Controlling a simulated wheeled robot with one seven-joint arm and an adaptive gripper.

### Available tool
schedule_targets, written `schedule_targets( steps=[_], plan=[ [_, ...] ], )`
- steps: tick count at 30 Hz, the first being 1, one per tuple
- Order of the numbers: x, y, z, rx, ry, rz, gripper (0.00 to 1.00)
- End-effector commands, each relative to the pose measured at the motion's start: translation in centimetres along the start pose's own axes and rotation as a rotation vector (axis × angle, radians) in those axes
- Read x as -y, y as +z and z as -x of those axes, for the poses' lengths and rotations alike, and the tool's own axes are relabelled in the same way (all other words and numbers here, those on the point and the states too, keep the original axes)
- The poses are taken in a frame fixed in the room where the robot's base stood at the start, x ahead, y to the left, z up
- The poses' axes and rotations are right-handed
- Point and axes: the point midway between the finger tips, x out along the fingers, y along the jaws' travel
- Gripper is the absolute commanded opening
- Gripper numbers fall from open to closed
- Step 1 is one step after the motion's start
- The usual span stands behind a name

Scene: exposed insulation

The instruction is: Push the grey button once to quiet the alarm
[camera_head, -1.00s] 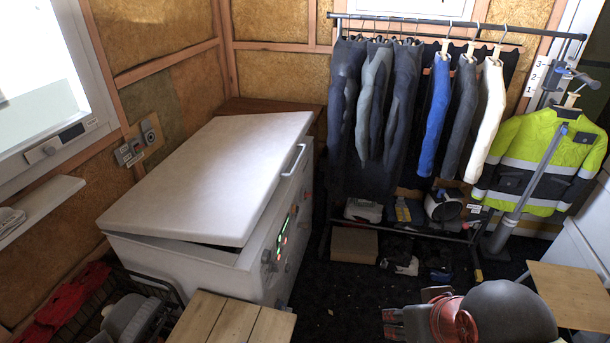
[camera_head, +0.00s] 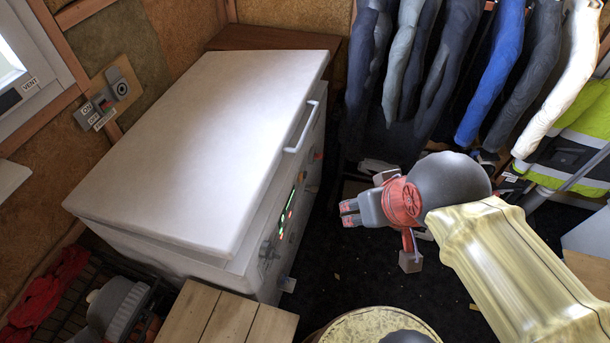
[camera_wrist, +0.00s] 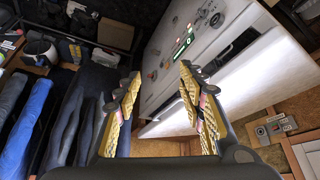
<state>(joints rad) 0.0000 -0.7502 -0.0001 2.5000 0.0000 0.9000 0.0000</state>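The white chest (camera_head: 200,140) stands against the wall at left in the head view. Its front panel carries a lit green display (camera_head: 286,214) and several small grey parts. A grey knob-like part (camera_head: 267,250) sits near the panel's lower left end. I cannot tell which part is the grey button. The panel display also shows upper centre in the wrist view (camera_wrist: 183,42). My gripper (camera_head: 350,213) is right of the chest front and apart from it. In the wrist view my gripper (camera_wrist: 158,78) is open and empty, its yellow-padded fingers spread.
A wall control box (camera_head: 108,98) with labelled switches hangs left of the chest. A wooden slatted surface (camera_head: 225,318) stands in front of it. Hanging suits (camera_head: 490,75) and a yellow jacket (camera_head: 590,120) are at right. Dark floor lies between chest and rack.

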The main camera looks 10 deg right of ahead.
Motion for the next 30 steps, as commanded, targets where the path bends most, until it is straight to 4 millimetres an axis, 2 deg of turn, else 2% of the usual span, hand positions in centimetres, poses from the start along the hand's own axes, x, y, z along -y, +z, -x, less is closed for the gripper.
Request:
schedule_targets(
  steps=[5,25,30],
  plan=[
    [0.0,0.0,0.01,0.0,0.0,0.0,0.39],
    [0.0,0.0,-0.01,0.0,0.0,0.0,0.01],
    [0.0,0.0,-0.01,0.0,0.0,0.0,0.0]
  ],
)
